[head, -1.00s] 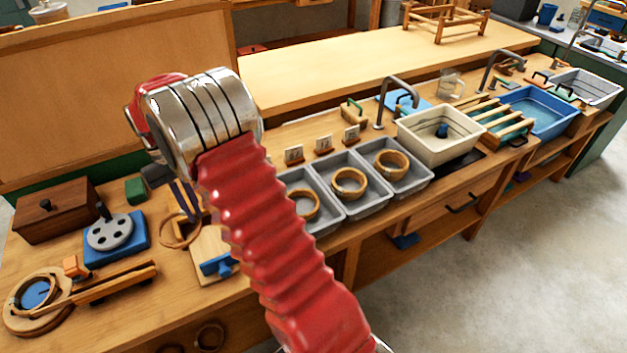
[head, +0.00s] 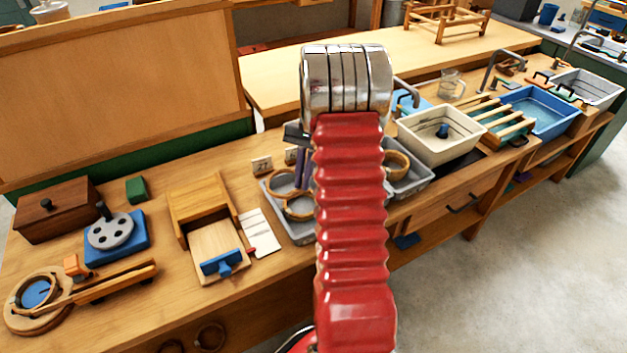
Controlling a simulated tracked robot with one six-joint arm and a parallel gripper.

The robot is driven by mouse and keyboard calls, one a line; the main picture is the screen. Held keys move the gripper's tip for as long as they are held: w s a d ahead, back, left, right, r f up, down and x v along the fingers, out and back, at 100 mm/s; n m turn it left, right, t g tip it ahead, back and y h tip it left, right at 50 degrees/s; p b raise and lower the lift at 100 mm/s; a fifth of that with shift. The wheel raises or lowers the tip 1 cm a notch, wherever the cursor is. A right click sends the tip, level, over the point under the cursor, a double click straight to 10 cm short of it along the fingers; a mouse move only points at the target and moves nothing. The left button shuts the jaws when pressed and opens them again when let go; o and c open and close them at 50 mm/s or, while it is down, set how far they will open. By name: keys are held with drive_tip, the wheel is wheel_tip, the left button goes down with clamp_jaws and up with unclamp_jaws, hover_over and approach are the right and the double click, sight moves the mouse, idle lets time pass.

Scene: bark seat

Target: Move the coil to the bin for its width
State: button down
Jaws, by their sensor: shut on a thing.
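My gripper (head: 301,178) shows as dark fingers just left of my red arm, partly hidden by it. It is shut on a thin tan coil (head: 281,183), which shows over the back part of the left grey bin (head: 273,212). I cannot tell whether the coil touches the bin. Another coil (head: 299,208) lies in that bin. The right grey bin (head: 413,185) holds a coil (head: 397,164), partly behind my arm. The middle bin is mostly hidden by my arm. Small number cards (head: 262,165) stand behind the bins; one seems to read 21.
A wooden gauge board with a blue slider (head: 222,262) and a white card (head: 260,235) lie left of the bins. A brown box (head: 56,212) and round jig (head: 38,295) are further left. A cream basin (head: 440,140) stands right.

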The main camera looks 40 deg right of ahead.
drive_tip(key=s+d+m, duration=0.1)
drive_tip(key=s+d, duration=0.1)
drive_tip(key=d, duration=0.1)
drive_tip(key=shift+s+m+t, duration=0.3)
drive_tip(key=shift+m, duration=0.1)
drive_tip(key=shift+f, duration=0.15)
drive_tip(key=shift+f, duration=3.55)
drive_tip(key=shift+s+a, duration=0.1)
drive_tip(key=shift+s, duration=0.1)
drive_tip(key=shift+f, duration=0.25)
drive_tip(key=c, duration=1.8)
unclamp_jaws()
drive_tip(key=shift+o, duration=0.6)
